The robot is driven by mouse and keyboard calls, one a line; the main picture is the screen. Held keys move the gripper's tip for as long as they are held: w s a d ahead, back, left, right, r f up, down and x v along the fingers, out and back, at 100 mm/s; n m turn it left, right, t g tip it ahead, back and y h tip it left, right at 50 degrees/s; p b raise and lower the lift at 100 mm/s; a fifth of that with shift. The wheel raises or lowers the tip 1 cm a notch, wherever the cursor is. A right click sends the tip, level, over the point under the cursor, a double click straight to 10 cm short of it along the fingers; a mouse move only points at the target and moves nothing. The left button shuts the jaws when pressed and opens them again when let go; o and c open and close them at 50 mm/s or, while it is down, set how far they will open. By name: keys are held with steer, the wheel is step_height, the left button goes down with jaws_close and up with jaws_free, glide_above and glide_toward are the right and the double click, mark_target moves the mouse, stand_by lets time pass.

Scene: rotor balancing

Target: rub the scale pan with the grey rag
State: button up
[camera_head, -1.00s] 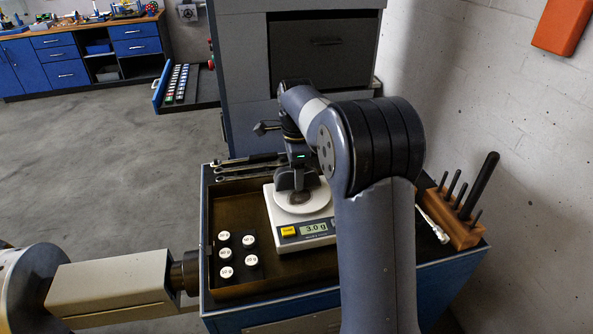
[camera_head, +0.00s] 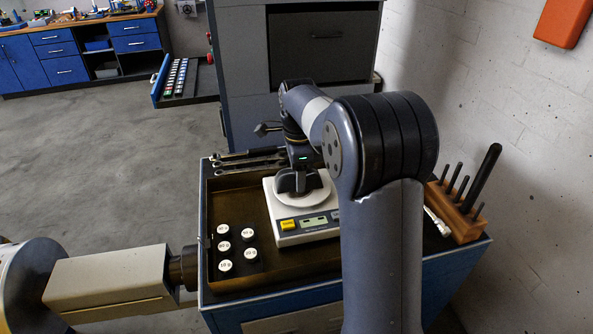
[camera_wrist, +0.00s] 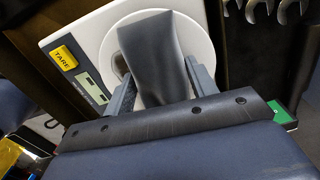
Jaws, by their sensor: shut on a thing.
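The white scale (camera_head: 306,239) stands in the brown tray on the blue cabinet, with a yellow tare button and a small display. Its round white pan (camera_head: 312,201) is partly hidden by my gripper (camera_head: 297,188). In the wrist view, the pan (camera_wrist: 202,50) shows a brownish smudge beside the left finger. My gripper is shut on the grey rag (camera_wrist: 155,45), which hangs between the fingers over the pan. The rag seems to be at or touching the pan surface; exact contact is hard to tell.
Several white-topped weights (camera_head: 225,247) stand in the tray's (camera_head: 207,212) left part. Wrenches (camera_head: 245,160) lie along the back edge. A wooden tool block (camera_head: 462,221) stands at the right. A grey machine housing (camera_head: 317,50) rises behind.

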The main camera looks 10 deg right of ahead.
mark_target(304, 199)
steer(key=shift+s+f+b, duration=0.1)
steer(key=shift+s+b, duration=0.6)
steer(key=shift+s, duration=2.25)
steer(key=shift+p, duration=0.35)
steer(key=shift+w+r+p, duration=0.2)
steer(key=shift+w+p, duration=1.85)
steer(key=shift+w, duration=0.75)
steer(key=shift+w+f+p, duration=0.2)
steer(key=shift+w+p, duration=0.5)
steer(key=shift+w, duration=0.45)
steer(key=shift+r, duration=0.1)
step_height(304, 199, up, 6)
steer(key=p, duration=0.5)
